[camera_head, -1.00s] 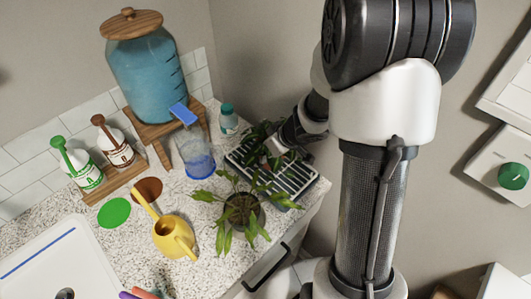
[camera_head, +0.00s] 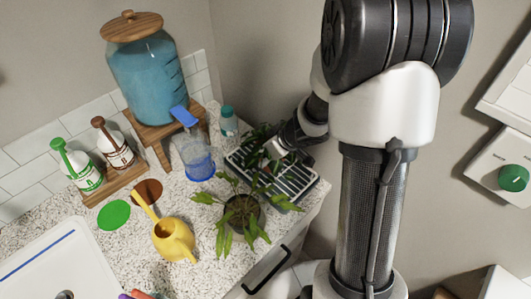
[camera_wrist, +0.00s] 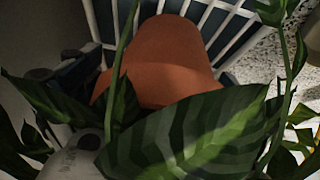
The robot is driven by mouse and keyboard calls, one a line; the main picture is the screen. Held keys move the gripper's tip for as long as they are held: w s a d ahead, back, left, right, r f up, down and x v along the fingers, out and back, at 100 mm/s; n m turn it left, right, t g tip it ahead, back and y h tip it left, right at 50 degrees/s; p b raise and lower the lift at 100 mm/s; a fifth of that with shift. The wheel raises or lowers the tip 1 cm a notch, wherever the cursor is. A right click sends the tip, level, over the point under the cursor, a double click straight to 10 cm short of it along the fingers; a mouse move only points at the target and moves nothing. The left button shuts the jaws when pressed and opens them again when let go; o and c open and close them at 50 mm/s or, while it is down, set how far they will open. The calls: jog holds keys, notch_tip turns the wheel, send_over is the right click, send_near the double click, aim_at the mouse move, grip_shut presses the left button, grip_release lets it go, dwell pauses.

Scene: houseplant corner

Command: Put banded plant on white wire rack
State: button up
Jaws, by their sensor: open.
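The banded plant (camera_head: 261,136) has dark striped leaves and is at the white wire rack (camera_head: 299,184) in the head view. In the wrist view its terracotta pot (camera_wrist: 160,60) is over the rack's white bars (camera_wrist: 228,22), with large banded leaves (camera_wrist: 190,135) in front. The pot seems to rest on the rack, but its contact is hidden. My gripper (camera_head: 275,150) is open and close beside the pot and leaves. A finger (camera_wrist: 72,78) shows left of the pot in the wrist view; the other side is hidden by leaves.
Another leafy plant in a dark pot (camera_head: 243,213) stands in front of the rack. The counter edge lies close right of the rack.

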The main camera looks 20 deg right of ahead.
jog(key=p+v, duration=0.8)
jog(key=v, duration=0.4)
jog(key=shift+w+r+p, duration=0.1)
jog(key=shift+r+p, duration=0.1)
jog(key=shift+p, duration=0.15)
jog(key=shift+w+d+r, duration=0.1)
jog(key=shift+d+r, duration=0.05)
jog(key=shift+r, duration=0.1)
jog(key=s+d+r+m+t+h, duration=0.1)
jog(key=s+d+r+m+h, duration=0.15)
jog(key=r, duration=0.55)
jog(key=s+d+r+m+h, duration=0.1)
jog(key=r+h, duration=0.3)
jog(key=r, duration=0.4)
jog(key=s+a+r+g+y, duration=0.2)
jog(key=s+a+y, duration=0.2)
jog(key=s+a, duration=0.9)
jog(key=s+m, duration=0.1)
jog(key=s, duration=0.2)
jog(key=shift+a+g, duration=0.3)
jog(key=shift+a, duration=0.1)
jog(key=shift+f, duration=0.15)
jog(key=shift+f+b, duration=0.95)
jog(key=shift+b, duration=0.1)
